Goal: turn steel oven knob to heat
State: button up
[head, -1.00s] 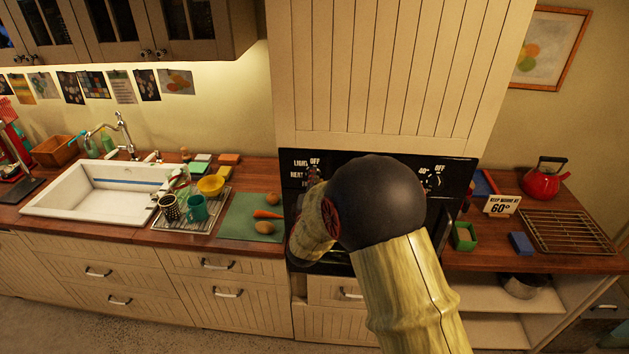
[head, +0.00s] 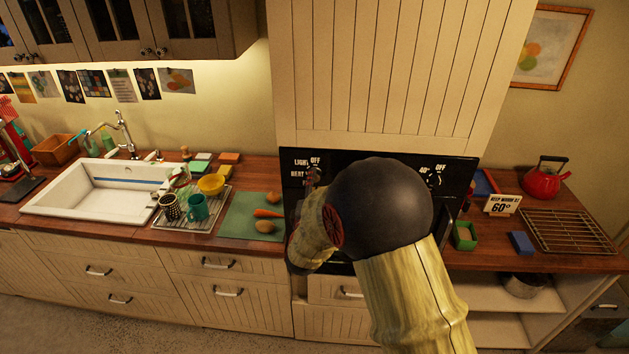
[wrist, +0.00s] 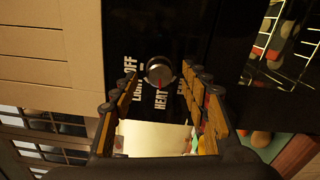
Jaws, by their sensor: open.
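The steel oven knob (wrist: 159,70) is on the black oven panel (wrist: 205,35) in the wrist view. A small red mark shows at its lower edge, on the side of the HEAT lettering. OFF and LIGHT lettering lie to its left. My gripper (wrist: 159,77) is open, with its two fingers on either side of the knob. I cannot tell whether either finger touches it. In the head view, the panel (head: 340,160) shows behind my arm, and the knob cannot be made out there.
A green cutting board (head: 240,222) with a carrot and potatoes lies left of the oven. A dish rack (head: 219,222) and white sink (head: 60,200) are further left. A wire rack (head: 570,230), red kettle (head: 545,180) and sign (head: 501,205) stand on the right counter.

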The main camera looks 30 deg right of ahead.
jog(key=v, duration=0.9)
jog(key=shift+s+a, duration=0.15)
